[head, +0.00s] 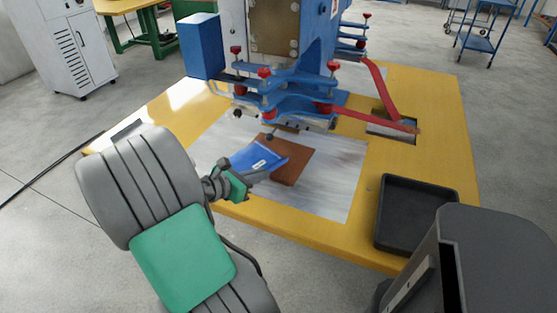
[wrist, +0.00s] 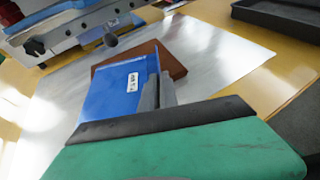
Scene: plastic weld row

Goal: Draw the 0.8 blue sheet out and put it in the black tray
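The blue sheet (head: 259,161) with a white label is at my gripper (head: 254,174), above the brown pad on the metal plate. In the wrist view the blue sheet (wrist: 118,90) lies against the grey fingers (wrist: 158,92), which look closed on its near right edge. The label print is too small to read surely. The sheet's far edge is near the front of the press, and appears clear of the clamps. The black tray (head: 380,239) stands on the yellow table to the right, looking empty; part of it shows in the wrist view (wrist: 285,22).
A brown pad (head: 292,168) lies on the metal plate (head: 336,185). The blue press with red knobs (head: 290,90) stands behind the sheet. Red straps (head: 380,92) run at its right. Yellow table surface (head: 430,160) is free around the tray.

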